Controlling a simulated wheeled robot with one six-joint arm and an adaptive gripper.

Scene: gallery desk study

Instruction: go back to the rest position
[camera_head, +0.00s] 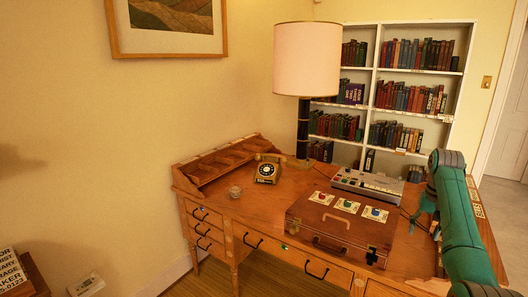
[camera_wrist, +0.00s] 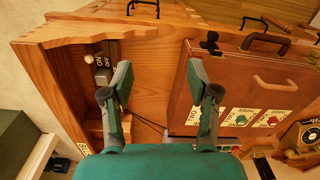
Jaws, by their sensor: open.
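My gripper (camera_head: 424,208) is at the right end of the desk in the head view, at the end of my green arm, above the desk edge. In the wrist view my gripper (camera_wrist: 158,80) is open, its two green fingers wide apart with nothing between them. Bare wooden desk top (camera_wrist: 150,75) shows behind the gap. The brown case (camera_head: 325,232) lies shut on the desk, left of my gripper in the head view. The case (camera_wrist: 240,82) is beside the right finger in the wrist view; I cannot tell how close.
Cards with coloured buttons (camera_head: 346,206) lie on the case. A grey device (camera_head: 366,184), a rotary phone (camera_head: 267,170) and a tall lamp (camera_head: 305,65) stand behind. The desk's left front (camera_head: 225,207) is mostly clear.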

